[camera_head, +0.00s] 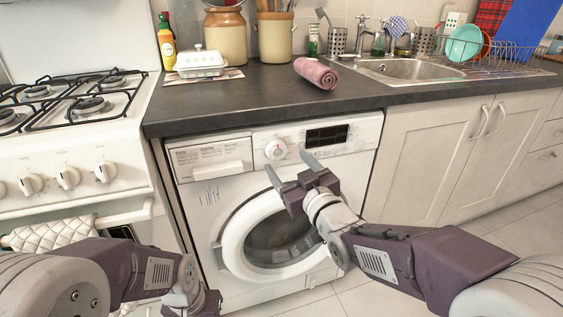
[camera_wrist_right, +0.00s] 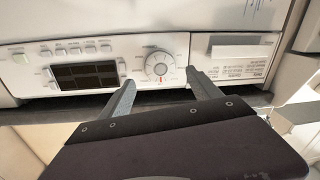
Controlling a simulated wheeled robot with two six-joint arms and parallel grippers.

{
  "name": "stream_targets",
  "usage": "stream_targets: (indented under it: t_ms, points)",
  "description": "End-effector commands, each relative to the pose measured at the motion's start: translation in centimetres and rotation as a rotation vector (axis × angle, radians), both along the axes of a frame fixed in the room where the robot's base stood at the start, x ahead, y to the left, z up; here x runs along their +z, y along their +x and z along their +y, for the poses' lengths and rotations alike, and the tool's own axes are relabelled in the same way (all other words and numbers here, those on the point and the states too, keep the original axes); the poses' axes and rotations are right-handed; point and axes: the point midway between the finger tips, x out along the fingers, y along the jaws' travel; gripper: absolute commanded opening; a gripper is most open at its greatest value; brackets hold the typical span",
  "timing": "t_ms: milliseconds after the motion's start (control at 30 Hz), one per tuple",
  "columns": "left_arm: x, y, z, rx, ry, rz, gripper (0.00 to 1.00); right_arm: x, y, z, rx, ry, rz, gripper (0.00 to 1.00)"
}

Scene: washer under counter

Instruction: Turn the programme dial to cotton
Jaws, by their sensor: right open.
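The programme dial (camera_head: 275,149) is a round white knob on the washing machine's (camera_head: 206,195) front panel, between the detergent drawer (camera_head: 210,158) and the dark display (camera_head: 327,135). In the right wrist view the dial (camera_wrist_right: 159,66) shows with the panel upside down; a small orange-red mark is at its lower edge in that picture. The labels around it are too small to read. My right gripper (camera_head: 288,162) is open and empty in front of the panel. Its two fingers (camera_wrist_right: 159,77) point at the dial, one to each side in the wrist view, apparently apart from it. My left gripper (camera_head: 195,304) is low at the bottom edge; its fingers are not clear.
The dark countertop (camera_head: 250,95) overhangs just above the panel. The round washer door (camera_head: 232,243) is shut below. A white stove (camera_head: 75,150) stands left, cupboards (camera_head: 435,150) right. A rolled pink towel (camera_head: 316,73) lies on the counter.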

Motion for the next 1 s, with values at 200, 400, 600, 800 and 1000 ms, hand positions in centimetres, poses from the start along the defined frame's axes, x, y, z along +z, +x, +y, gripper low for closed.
stream_targets:
  t_ms: [200,400,600,800,1000]
  points:
    - [-1.4,0.0,0.0,0.0,0.0,0.0,0.36,-0.3,3.6,1.6,0.001,0.0,0.0,0.72]
    - [-1.5,0.0,0.0,0.0,0.0,0.0,0.36,-0.1,4.6,2.0,0.0,0.001,0.0,0.72]
    - [-1.5,0.0,0.0,0.0,0.0,0.0,0.36,0.0,4.5,1.9,0.0,0.001,0.001,0.64]
    - [-1.5,0.0,0.0,0.0,0.0,0.0,0.36,-0.1,4.5,1.9,0.0,0.0,0.001,0.1]
    - [-1.5,0.0,0.0,0.0,0.0,0.0,0.36,-0.1,4.5,1.9,0.0,0.015,0.005,0.1]
